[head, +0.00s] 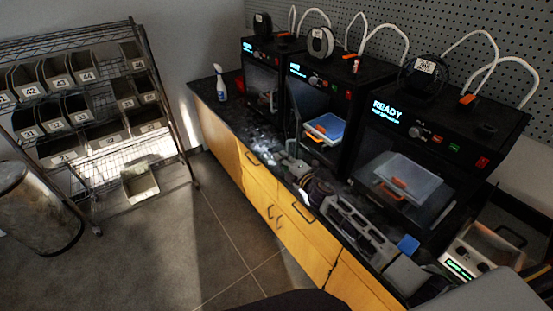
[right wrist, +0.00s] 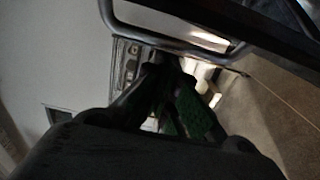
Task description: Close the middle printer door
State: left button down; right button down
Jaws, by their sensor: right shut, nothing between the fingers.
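The middle printer (head: 345,88) is a black box between two similar printers on the counter. Its front opening shows an orange and blue-white tray (head: 325,127). A thin door edge (head: 297,130) shows at the left of the opening and seems to stand outward; its exact angle is hard to tell. My right gripper (right wrist: 165,68) shows in the dark right wrist view, with its fingers drawn together and nothing between them. I cannot make out its fingers in the head view, so its distance from the door is unclear. My left gripper is not in view.
The right printer (head: 465,110) and left printer (head: 262,85) flank it. Several small items clutter the counter in front. A spray bottle (head: 220,82) stands at the counter's far end. A bin rack (head: 85,100) stands at left.

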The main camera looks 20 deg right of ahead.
jog(key=shift+d, duration=0.25)
